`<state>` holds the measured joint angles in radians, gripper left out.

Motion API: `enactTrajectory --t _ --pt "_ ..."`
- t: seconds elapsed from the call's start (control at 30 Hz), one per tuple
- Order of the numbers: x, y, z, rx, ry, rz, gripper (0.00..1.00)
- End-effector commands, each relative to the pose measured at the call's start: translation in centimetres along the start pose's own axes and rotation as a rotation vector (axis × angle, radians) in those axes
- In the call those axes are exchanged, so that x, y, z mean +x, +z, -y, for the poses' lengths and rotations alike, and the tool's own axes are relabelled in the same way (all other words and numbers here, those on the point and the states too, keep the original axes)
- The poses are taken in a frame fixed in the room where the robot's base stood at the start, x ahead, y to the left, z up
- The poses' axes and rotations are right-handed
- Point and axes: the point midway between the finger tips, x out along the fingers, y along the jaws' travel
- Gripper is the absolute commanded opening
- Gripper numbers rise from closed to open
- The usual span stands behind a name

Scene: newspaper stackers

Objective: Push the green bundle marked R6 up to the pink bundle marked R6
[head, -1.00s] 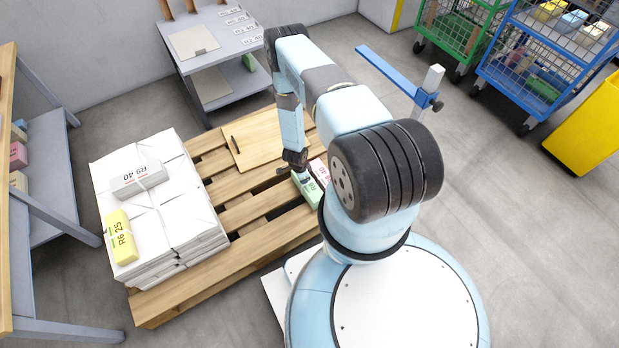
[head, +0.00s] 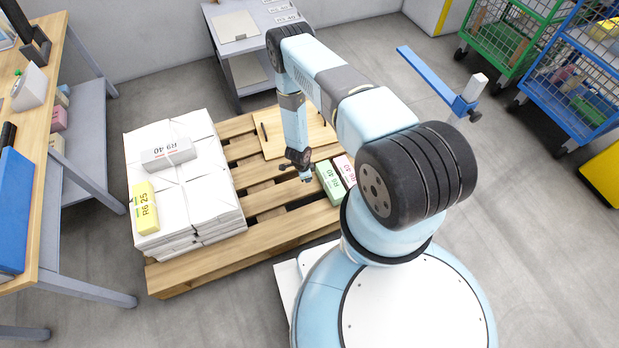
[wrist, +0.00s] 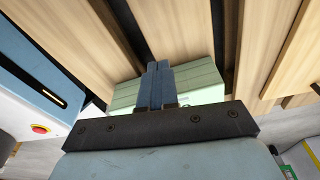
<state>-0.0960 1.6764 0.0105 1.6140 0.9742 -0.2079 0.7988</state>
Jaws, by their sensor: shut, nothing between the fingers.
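The green bundle (head: 331,184) lies on the wooden pallet, a marking on its top. The pink bundle (head: 346,169) lies just right of it, partly hidden by my arm. The two lie side by side with no clear gap visible; I cannot tell for sure whether they touch. My gripper (head: 306,178) is shut and empty, just left of the green bundle, with a small gap between them in the head view. In the wrist view, the shut fingers (wrist: 159,85) point over the pallet slats, and the pale green bundle (wrist: 205,86) shows behind them.
The pallet (head: 210,265) carries a stack of white paper (head: 190,200) at left, with a grey bundle (head: 168,154) and a yellow bundle (head: 144,208) on top. A wooden board (head: 290,135) lies at the pallet's back. A workbench (head: 48,170) stands at far left.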

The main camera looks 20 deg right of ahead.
Motion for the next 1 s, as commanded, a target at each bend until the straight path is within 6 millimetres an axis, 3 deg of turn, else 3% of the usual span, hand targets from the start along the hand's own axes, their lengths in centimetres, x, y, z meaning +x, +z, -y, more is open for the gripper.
enactTrajectory --t 0.2,0.37,0.9,1.0 --pt "-0.1 -0.3 0.1 -0.028 -0.003 0.001 0.16" --pt "-0.8 -1.5 0.6 -0.174 -0.016 0.009 0.32" --pt "-4.7 -7.7 1.5 -0.998 -0.08 0.055 0.83" --pt "-5.4 -8.8 1.3 -1.152 -0.092 0.066 0.85"
